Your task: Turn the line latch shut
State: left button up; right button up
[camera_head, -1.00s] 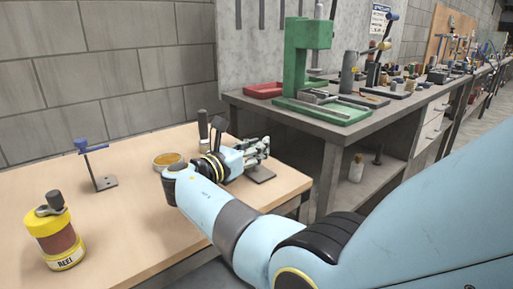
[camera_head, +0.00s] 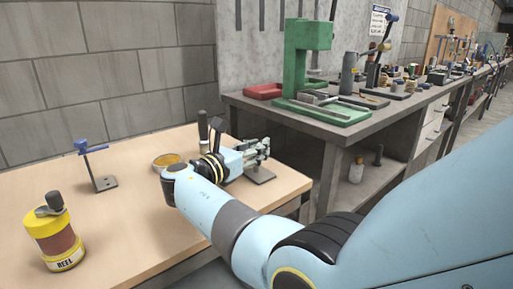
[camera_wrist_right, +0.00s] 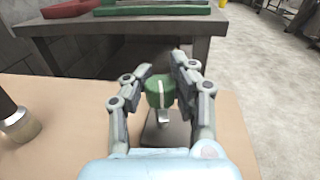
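A green knob (camera_wrist_right: 160,92) with a white line across its top stands on a dark base plate (camera_wrist_right: 168,132) near the table's right edge. I take it to be the line latch. My right gripper (camera_wrist_right: 162,78) has a finger on each side of the knob, and both appear to touch it. In the head view my right gripper (camera_head: 258,150) is above the base plate (camera_head: 260,175) and hides most of the knob. My left gripper is not in view.
A blue-handled stand (camera_head: 97,165), a yellow-capped reel can (camera_head: 55,235), a round amber dish (camera_head: 168,161) and a dark-handled tool (camera_head: 203,128) are on the table (camera_head: 130,225). A grey workbench (camera_head: 300,125) with a green press (camera_head: 300,60) stands behind at right.

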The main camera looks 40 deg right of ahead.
jog(key=o, duration=0.5)
jog(key=shift+a, duration=0.1)
jog(key=shift+o, duration=0.2)
jog(key=shift+r, duration=0.1)
notch_tip(320, 180, up, 10)
jog(key=shift+f, duration=0.1)
